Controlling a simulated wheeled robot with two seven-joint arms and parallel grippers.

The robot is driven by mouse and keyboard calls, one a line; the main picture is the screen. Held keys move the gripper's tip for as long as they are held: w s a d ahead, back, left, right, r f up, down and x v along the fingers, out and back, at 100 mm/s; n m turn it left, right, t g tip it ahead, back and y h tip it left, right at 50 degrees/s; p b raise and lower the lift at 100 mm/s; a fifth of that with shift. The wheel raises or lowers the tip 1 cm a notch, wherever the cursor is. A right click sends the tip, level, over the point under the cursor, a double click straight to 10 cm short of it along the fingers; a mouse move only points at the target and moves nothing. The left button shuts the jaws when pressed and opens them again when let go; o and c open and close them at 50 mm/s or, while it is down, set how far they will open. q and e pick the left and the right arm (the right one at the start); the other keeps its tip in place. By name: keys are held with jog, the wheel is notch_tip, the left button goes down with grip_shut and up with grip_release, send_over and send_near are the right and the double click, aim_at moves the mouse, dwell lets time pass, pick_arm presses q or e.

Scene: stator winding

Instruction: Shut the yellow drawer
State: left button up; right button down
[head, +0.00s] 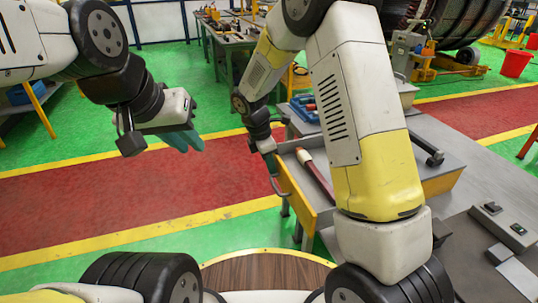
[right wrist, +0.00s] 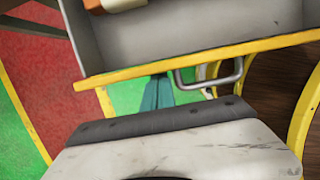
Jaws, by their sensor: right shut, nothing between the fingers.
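The yellow drawer (head: 291,192) is pulled out from the grey workbench (head: 480,180), its yellow front facing left. A tool with a dark red handle (head: 318,178) lies inside it. In the right wrist view, the drawer's yellow front edge (right wrist: 130,72) and grey metal handle (right wrist: 232,78) show. My right gripper (right wrist: 163,92) is shut and empty, just outside the drawer front and beside the handle; I cannot tell whether it touches.
A blue bin (head: 304,107) stands on the bench behind the drawer. A switch box (head: 503,225) sits on the bench at right. More tables (head: 225,35) stand at the back. The red and green floor (head: 110,205) left of the drawer is free.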

aim_at(324, 162)
jog(key=w+d, duration=0.2)
jog(key=d, duration=0.5)
jog(key=w+d, duration=0.2)
jog(key=d, duration=0.6)
jog(key=w+d, duration=0.3)
jog(key=d, duration=0.4)
jog(key=shift+w+d, duration=0.1)
jog(key=shift+d, duration=0.15)
jog(key=shift+d, duration=0.15)
jog(key=a, duration=0.2)
jog(key=s+a, duration=0.1)
jog(key=a, duration=0.2)
jog(key=shift+s, duration=0.15)
jog(key=s+a+r+m+t, duration=0.1)
jog(key=s+r+m, duration=0.15)
jog(key=r, duration=0.55)
jog(key=s+a+r+m, duration=0.2)
jog(key=s+r, duration=0.2)
jog(key=r, duration=0.5)
jog(key=s+a+r+m+t+y, duration=0.1)
jog(key=s+r+m+t+y, duration=0.1)
jog(key=s+m, duration=0.6)
jog(key=s+a+r+m+t+y, duration=0.2)
jog(key=s+r+m, duration=0.3)
jog(key=s, duration=1)
jog(key=m, duration=0.3)
jog(key=shift+s+a+y, duration=0.15)
jog(key=shift+y, duration=0.25)
